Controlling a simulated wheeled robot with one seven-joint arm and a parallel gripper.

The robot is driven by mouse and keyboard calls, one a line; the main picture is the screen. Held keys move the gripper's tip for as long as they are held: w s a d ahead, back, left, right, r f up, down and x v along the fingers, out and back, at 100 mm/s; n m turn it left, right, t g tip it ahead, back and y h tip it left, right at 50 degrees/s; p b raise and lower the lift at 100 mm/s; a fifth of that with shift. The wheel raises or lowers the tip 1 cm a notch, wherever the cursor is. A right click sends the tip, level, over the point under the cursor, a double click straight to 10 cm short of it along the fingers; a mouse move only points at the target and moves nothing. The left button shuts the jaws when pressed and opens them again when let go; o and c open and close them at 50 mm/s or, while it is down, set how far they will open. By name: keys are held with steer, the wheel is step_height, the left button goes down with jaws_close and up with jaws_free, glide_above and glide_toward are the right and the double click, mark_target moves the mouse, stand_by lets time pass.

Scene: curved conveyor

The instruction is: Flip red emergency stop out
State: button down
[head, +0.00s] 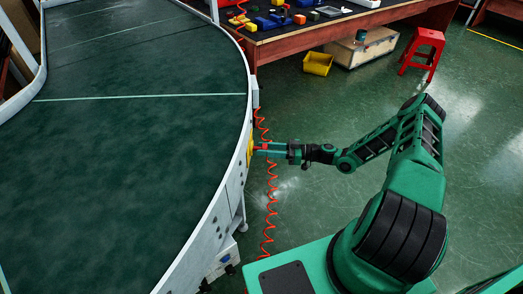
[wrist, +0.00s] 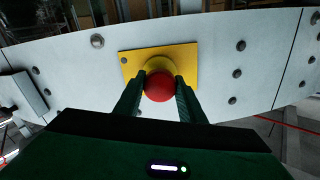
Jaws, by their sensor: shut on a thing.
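The red emergency stop button (wrist: 159,87) sits on a yellow plate (wrist: 187,58) fixed to the conveyor's pale side rail. My gripper (wrist: 160,92) has its two dark fingers on either side of the red button and is shut on it. In the head view my arm reaches left, with my gripper (head: 258,148) against the yellow plate (head: 250,147) at the conveyor's outer edge. A bit of red shows there between the fingers. The back of the button is hidden behind its red head.
The curved conveyor (head: 130,140) with a dark green belt fills the left. A coiled orange cable (head: 271,200) hangs beside my gripper. A workbench (head: 330,32), a yellow bin (head: 318,63) and a red stool (head: 424,50) stand at the back. The floor on the right is mostly clear.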

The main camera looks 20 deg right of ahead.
steer(key=c, duration=1.3)
jaws_free()
steer(key=shift+d, duration=0.3)
steer(key=shift+o, duration=0.7)
steer(key=shift+a, duration=0.1)
steer(key=v, duration=1.1)
